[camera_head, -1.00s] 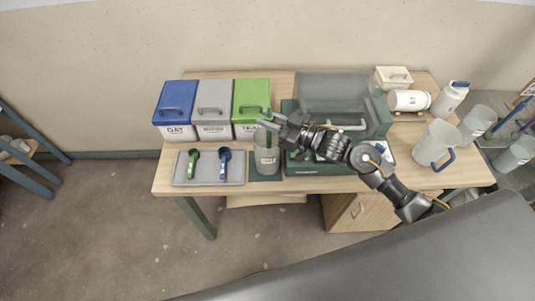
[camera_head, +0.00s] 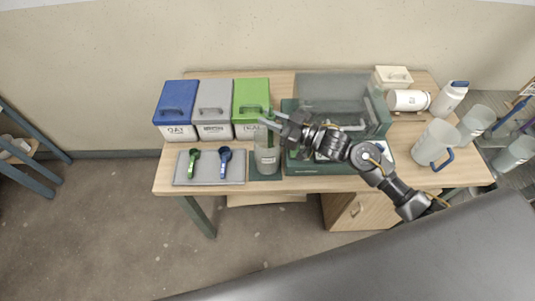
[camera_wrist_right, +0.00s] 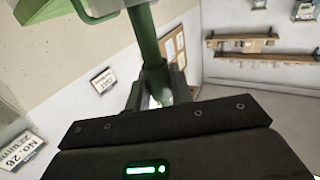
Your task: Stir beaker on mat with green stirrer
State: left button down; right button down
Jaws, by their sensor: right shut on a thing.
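The clear beaker (camera_head: 266,164) stands upright on the dark green mat (camera_head: 266,177) near the front edge of the table. My right gripper (camera_head: 275,120) is just above the beaker's rim and is shut on the green stirrer (camera_head: 271,139). The stirrer hangs down into the beaker; how deep its lower end sits is hard to tell. In the right wrist view the green stirrer (camera_wrist_right: 145,38) runs up from between the fingers of the right gripper (camera_wrist_right: 157,85). My left gripper is not in view.
Blue (camera_head: 176,109), grey and green (camera_head: 250,108) lidded bins stand behind and left of the beaker. A grey tray (camera_head: 208,180) with a green scoop and a blue scoop lies left. A dark green cased machine (camera_head: 330,90) stands close right. Pitchers (camera_head: 436,143) are further right.

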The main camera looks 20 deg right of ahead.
jog(key=shift+s+a+r+p, duration=0.1)
jog(key=shift+s+a+p, duration=0.2)
jog(key=shift+a, duration=0.3)
jog(key=shift+s+a+p, duration=0.15)
jog(key=shift+s+a, duration=0.25)
jog(key=shift+a, duration=0.2)
jog(key=shift+w+d, duration=0.1)
jog(key=shift+w+d, duration=0.3)
jog(key=shift+d, duration=0.25)
jog(key=shift+w+d, duration=0.3)
jog(key=shift+d, duration=0.25)
jog(key=shift+s+a, duration=0.1)
jog(key=shift+a, duration=0.1)
